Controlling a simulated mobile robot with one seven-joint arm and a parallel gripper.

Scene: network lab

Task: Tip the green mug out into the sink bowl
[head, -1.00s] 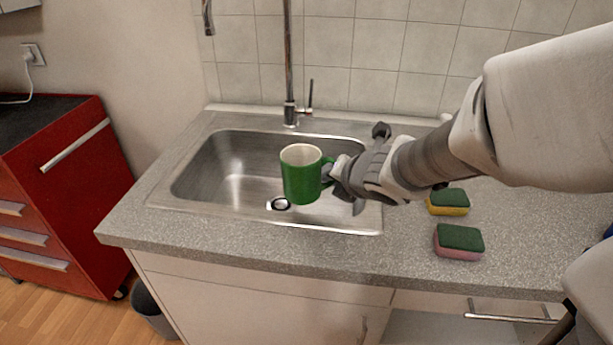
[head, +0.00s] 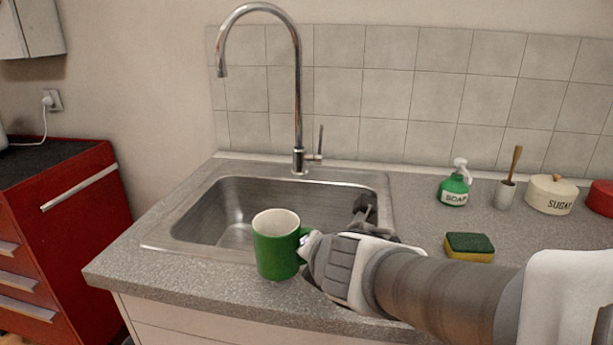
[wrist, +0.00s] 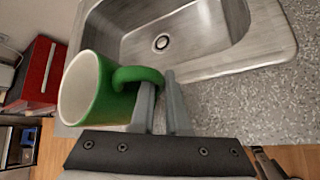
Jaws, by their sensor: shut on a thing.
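The green mug (head: 276,246) is upright in the head view, its pale inside showing at the top. My gripper (head: 312,244) is shut on its handle from the right; the wrist view also shows the fingers (wrist: 160,108) at the handle of the mug (wrist: 98,90). The mug appears in front of the sink bowl's near rim, above the front of the counter. The sink bowl (head: 225,215) is steel and looks empty where seen; its drain (wrist: 161,43) shows in the wrist view. The mug and my arm hide its near right part.
A tall tap (head: 298,110) stands behind the bowl. A sponge (head: 469,246), a green soap bottle (head: 454,188), a brush in a cup (head: 507,185) and a sugar pot (head: 551,194) stand to the right. A red cabinet (head: 60,220) is at the left.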

